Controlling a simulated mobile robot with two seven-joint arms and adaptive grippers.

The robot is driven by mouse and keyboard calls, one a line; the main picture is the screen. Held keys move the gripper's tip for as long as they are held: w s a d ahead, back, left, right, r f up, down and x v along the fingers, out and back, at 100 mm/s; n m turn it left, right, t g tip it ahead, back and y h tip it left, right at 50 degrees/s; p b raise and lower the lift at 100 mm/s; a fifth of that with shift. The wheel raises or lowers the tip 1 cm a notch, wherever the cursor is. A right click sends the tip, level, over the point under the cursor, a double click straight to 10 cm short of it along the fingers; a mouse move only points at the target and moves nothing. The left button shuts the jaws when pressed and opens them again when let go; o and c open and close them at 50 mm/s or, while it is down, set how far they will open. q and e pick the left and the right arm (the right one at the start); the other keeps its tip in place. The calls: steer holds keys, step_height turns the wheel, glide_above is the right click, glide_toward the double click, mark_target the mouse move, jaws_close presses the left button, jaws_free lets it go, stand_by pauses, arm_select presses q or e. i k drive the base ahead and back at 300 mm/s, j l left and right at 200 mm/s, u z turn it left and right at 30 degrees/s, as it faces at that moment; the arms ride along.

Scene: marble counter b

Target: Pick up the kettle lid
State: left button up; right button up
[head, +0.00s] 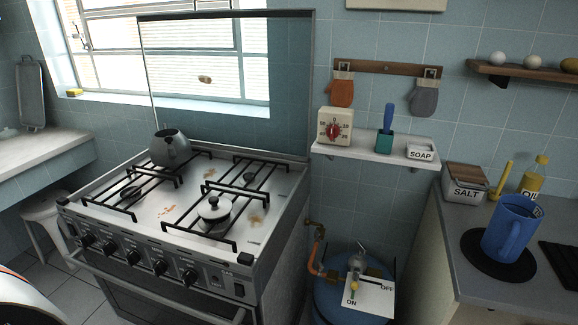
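The grey kettle (173,149) stands upright at the back left of the stove. Its top looks dark and seems uncovered, but it is too small to be sure. The lid and the kettle are well apart. Neither of my grippers is in view.
Black grates (228,234) surround the lid's burner. A raised glass cover (290,80) stands behind the stove. A shelf (372,155) holds a timer, a brush and a soap box. A blue jug (507,229) stands on the right counter (470,295).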

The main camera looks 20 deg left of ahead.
mark_target(214, 208)
steer(key=j+u, duration=0.1)
steer(key=u, duration=0.3)
steer(key=j+u, duration=0.1)
steer(key=u, duration=0.7)
